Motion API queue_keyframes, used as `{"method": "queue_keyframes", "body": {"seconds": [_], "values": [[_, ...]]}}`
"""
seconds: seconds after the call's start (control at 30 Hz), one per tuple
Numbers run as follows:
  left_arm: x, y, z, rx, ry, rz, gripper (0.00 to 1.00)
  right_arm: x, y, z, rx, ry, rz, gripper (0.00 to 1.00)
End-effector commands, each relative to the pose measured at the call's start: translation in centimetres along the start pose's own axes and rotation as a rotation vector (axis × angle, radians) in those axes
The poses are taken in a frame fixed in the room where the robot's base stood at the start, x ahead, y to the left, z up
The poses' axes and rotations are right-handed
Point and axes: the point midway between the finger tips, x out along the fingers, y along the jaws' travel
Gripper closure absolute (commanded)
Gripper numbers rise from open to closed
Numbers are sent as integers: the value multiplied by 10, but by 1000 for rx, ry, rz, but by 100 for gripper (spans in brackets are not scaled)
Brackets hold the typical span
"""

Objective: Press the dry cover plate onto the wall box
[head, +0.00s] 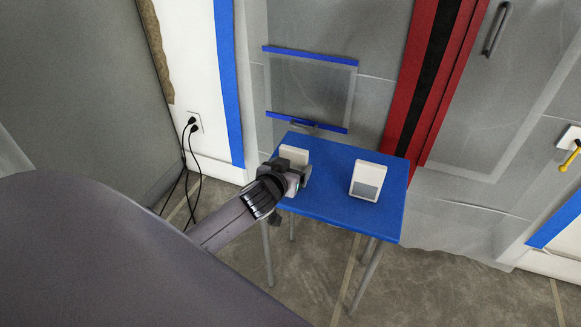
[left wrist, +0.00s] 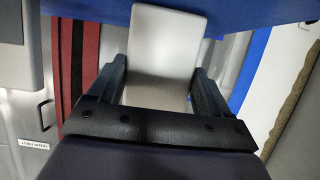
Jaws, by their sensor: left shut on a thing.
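My left gripper (head: 292,175) is at the left part of the blue table, shut on a white cover plate (head: 294,154). In the left wrist view this plate (left wrist: 164,45) stands between the two fingers, its visible face plain and pale. A second white plate (head: 366,172) with a grey lower area stands on the table to the right, apart from the gripper; part of it also shows at the left of the wrist view (left wrist: 18,45). I cannot tell which fitting is the wall box. My right gripper is not in view.
The blue table (head: 335,208) stands before a wall covered in clear sheeting. A white outlet with black plugs (head: 194,124) is at the left. A white wall fitting (head: 570,136) with a yellow-handled thing (head: 572,156) is at the far right. Floor right of the table is clear.

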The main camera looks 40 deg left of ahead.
Motion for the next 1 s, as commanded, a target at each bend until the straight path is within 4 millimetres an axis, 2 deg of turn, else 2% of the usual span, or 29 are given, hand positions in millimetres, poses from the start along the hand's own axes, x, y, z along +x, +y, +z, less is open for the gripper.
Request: {"method": "queue_keyframes", "body": {"seconds": [0.8, 1.0], "values": [[-20, 0, -49, -1, 2, 0, 57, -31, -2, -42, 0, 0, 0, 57], [-22, 0, -55, 0, 2, 0, 57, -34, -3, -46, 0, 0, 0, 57]]}}
